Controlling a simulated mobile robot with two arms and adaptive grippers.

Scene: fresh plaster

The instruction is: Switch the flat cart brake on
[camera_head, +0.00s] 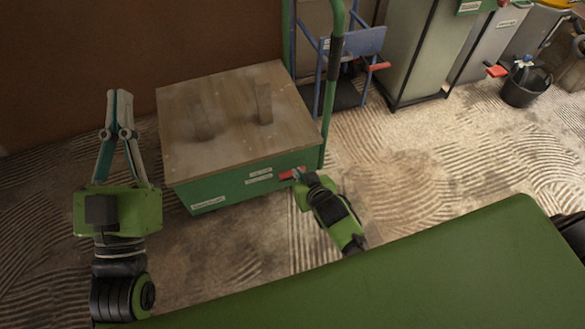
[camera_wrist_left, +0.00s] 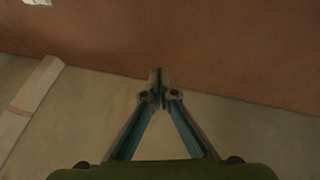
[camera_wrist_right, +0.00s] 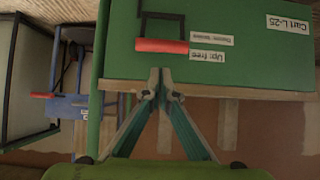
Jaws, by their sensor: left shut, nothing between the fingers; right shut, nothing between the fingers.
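The flat cart has a wooden deck (camera_head: 225,140) and a green side panel (camera_head: 225,192). A red brake lever (camera_head: 290,174) is on that panel. In the right wrist view the red lever (camera_wrist_right: 160,46) sits on a black bracket, at its end nearer the deck, beside labels (camera_wrist_right: 207,55), one reading "Up: free". This view is upside down. My right gripper (camera_wrist_right: 160,82) is shut and empty, its tips close to the lever on the deck side, with a small gap in the picture. It partly covers the lever in the head view (camera_head: 299,172). My left gripper (camera_head: 121,92) is shut and empty, left of the cart.
A green cart handle post (camera_head: 330,90) rises at the deck's right. A blue trolley (camera_head: 355,45), grey cabinets (camera_head: 425,45) and a black bucket (camera_head: 524,86) stand behind at right. A brown wall (camera_head: 90,60) is at left. Ridged floor right of the cart is clear.

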